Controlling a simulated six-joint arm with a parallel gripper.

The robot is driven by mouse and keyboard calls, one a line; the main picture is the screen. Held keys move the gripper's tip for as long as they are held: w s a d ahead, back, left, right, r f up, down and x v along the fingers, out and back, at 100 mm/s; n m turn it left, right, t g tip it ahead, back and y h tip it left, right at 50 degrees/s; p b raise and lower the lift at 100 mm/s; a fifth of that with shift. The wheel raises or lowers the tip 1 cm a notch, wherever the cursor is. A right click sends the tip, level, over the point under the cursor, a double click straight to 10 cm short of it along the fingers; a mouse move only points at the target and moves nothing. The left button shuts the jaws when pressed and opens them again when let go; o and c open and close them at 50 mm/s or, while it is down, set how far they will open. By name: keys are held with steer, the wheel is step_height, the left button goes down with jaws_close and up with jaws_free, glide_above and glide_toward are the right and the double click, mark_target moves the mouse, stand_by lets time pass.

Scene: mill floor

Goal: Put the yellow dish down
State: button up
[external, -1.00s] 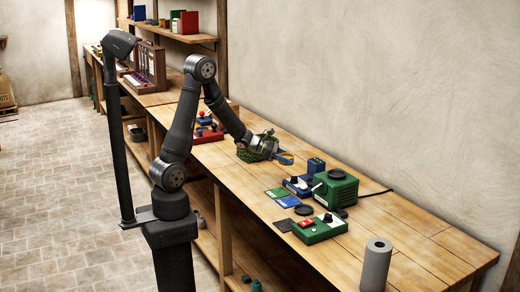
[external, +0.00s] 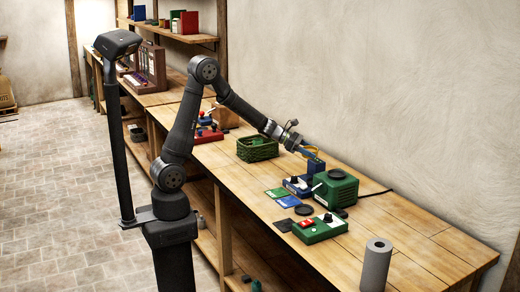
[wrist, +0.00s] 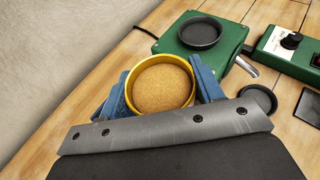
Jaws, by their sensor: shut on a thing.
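The yellow dish (wrist: 191,90) is a shallow round cup with a tan, cork-like inside. In the wrist view it sits between the two blue fingers of my gripper (wrist: 160,90), which are shut on it. Only a sliver of yellow shows there. I cannot tell how high the dish is above the bench top.
A dark round dish (wrist: 199,32) sits on the green machine, and another dark dish (wrist: 259,99) lies on the bench beside a dark square pad (wrist: 310,108). A green control box (external: 320,229) stands nearby. A green basket (external: 258,149) stands left of my gripper. Bare wood shows near the wall.

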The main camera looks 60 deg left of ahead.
steer(key=w+d+g, duration=0.1)
steer(key=d, duration=0.4)
steer(key=w+d+m+h, duration=0.1)
steer(key=w+d, duration=0.1)
steer(key=d, duration=0.4)
steer(key=w+d+m+g, duration=0.1)
steer(key=d, duration=0.5)
steer(key=shift+w+g+h, duration=0.2)
steer(key=shift+g+h, duration=0.1)
steer(key=shift+h, duration=0.1)
steer(key=s+d+m+g+h, duration=0.15)
steer(key=s+d, duration=0.25)
steer(key=d, duration=0.9)
steer(key=s+d+m+g, duration=0.2)
steer(key=s+d, duration=0.1)
steer(key=d, duration=1.1)
steer(key=s+d+m+g+h, duration=0.15)
steer(key=s+d, duration=0.25)
steer(key=d, duration=0.9)
steer(key=shift+y, duration=0.6)
step_height(320, 180, down, 12)
steer(key=shift+d, duration=0.15)
steer(key=shift+f, duration=2)
steer(key=shift+f, duration=0.2)
steer(key=o, duration=1.1)
